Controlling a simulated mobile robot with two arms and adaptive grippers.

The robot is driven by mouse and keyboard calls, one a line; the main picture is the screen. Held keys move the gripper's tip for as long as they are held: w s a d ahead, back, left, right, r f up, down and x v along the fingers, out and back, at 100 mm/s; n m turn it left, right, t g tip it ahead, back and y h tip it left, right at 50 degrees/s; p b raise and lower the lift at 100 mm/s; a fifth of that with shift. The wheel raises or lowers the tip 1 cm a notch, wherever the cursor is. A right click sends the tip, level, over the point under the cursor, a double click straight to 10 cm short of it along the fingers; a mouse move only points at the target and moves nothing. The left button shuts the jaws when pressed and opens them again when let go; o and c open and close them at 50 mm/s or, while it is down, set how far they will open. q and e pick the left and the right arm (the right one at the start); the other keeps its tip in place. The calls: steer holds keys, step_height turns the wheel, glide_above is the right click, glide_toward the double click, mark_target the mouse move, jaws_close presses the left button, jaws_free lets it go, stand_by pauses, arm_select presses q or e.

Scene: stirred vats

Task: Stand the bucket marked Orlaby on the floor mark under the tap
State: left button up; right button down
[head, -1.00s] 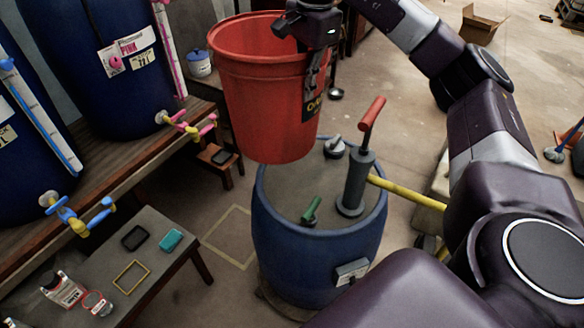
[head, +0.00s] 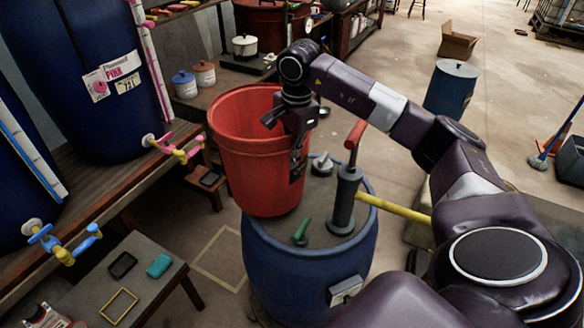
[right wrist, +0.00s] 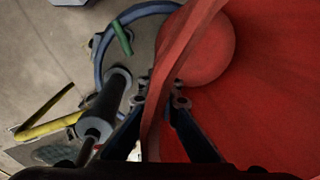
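A large red bucket (head: 258,170) with a dark label, partly hidden by my gripper, is upright in the middle of the head view. My right gripper (head: 300,150) is shut on its right rim; the right wrist view shows the rim (right wrist: 165,90) between the two fingers. The bucket overlaps the left of the blue drum's top; I cannot tell if it touches. A pale square floor mark (head: 207,244) lies on the floor left of the drum. A pink-and-yellow tap (head: 178,148) and a blue-and-yellow tap (head: 62,243) stick out from the vats at left. My left gripper is not visible.
The blue drum (head: 300,265) carries a grey pump with a red handle (head: 345,190) and a green-handled item (head: 301,232). A yellow bar (head: 395,208) runs right from it. A low bench (head: 150,290) and a small stool (head: 205,183) flank the floor mark.

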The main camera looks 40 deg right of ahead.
mark_target(292, 173)
steer(key=shift+w+f+p, duration=0.1)
steer(key=shift+f+p, duration=0.35)
steer(key=shift+f, duration=1.75)
steer(key=shift+f, duration=0.15)
steer(key=c, duration=2.2)
jaws_free()
steer(key=shift+o, duration=0.2)
